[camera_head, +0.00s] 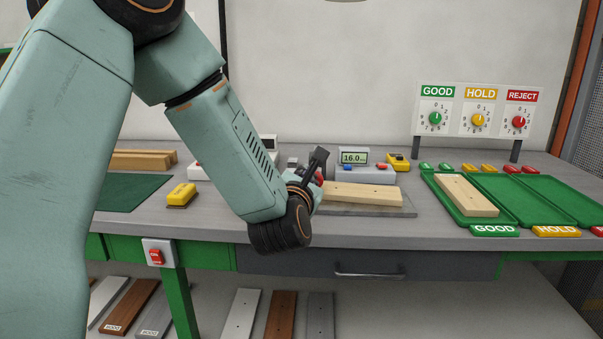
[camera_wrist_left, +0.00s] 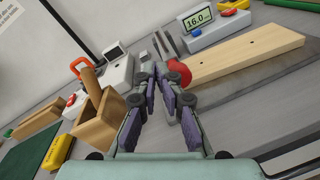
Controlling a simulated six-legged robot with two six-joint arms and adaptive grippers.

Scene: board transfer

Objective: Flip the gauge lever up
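The gauge has a grey body with a small display reading 16.0 (camera_head: 354,157); the display also shows in the left wrist view (camera_wrist_left: 198,19). A round red knob (camera_wrist_left: 178,73), apparently the lever's end, shows beside the wooden board (camera_wrist_left: 240,56), partly hidden behind my right-hand finger. In the head view a bit of red (camera_head: 319,177) shows beside my left gripper (camera_head: 319,160). The lever's shaft is hidden. My right gripper is out of view.
A wooden box with an upright piece (camera_wrist_left: 98,122) stands left of the fingers. A yellow block (camera_head: 181,194) lies left on the bench. A green tray (camera_head: 541,187) with another board (camera_head: 467,196) is at right, below a GOOD/HOLD/REJECT dial panel (camera_head: 478,108).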

